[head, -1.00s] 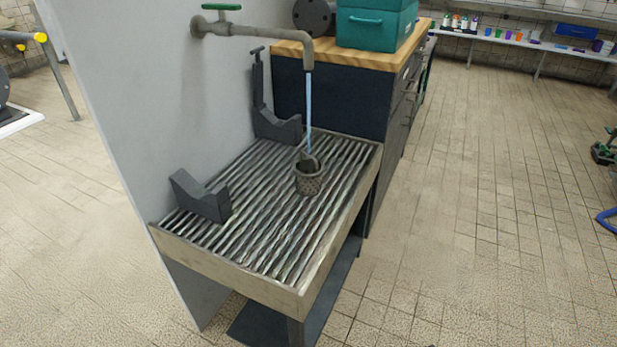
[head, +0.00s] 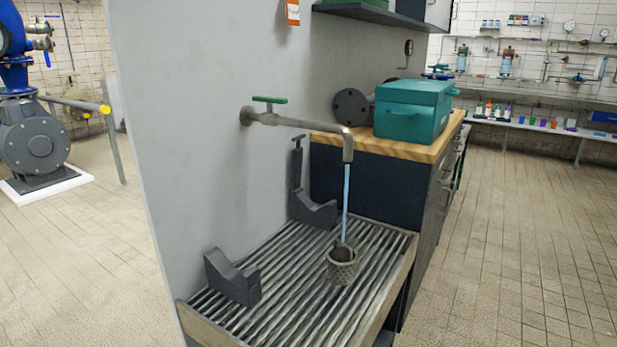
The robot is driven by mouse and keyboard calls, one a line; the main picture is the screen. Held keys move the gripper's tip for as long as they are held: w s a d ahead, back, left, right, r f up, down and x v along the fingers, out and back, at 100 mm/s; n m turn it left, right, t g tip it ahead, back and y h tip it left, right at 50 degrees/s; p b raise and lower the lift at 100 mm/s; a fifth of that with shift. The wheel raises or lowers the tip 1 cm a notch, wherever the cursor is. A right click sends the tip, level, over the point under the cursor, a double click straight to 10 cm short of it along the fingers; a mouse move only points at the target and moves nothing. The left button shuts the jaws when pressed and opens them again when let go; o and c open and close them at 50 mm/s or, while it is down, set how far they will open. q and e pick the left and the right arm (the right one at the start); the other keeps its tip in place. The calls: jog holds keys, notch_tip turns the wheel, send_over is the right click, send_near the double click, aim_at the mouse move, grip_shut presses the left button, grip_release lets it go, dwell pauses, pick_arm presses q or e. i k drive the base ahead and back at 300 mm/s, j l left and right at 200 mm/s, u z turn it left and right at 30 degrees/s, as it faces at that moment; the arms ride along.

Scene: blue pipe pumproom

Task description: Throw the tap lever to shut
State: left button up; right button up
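The tap (head: 300,124) sticks out from the grey wall panel in the head view, its spout bent down at the end. Its green lever (head: 270,100) sits on top of the pipe near the wall, lying roughly along the pipe. A stream of water (head: 346,205) runs from the spout into a perforated metal cup (head: 342,268) on the slatted drain rack (head: 300,318). Neither of my grippers shows in the head view.
Two dark grey brackets (head: 232,278) (head: 312,208) stand on the rack along the panel. A teal toolbox (head: 412,110) and a dark round flange (head: 351,107) are on the wooden bench behind. A shelf (head: 375,13) juts out above. Floor to the right is clear.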

aim_at(269, 102)
jog(key=i+l, duration=0.1)
jog(key=l, duration=0.5)
jog(key=i+l+u, duration=0.1)
jog(key=l, duration=0.5)
jog(key=i+l, duration=0.15)
jog(key=l, duration=0.45)
jog(key=i+l+u, duration=0.1)
jog(key=l, duration=0.55)
jog(key=i+l, duration=0.15)
jog(key=i+j, duration=0.25)
jog(key=k+j+u, duration=0.05)
jog(key=j, duration=0.05)
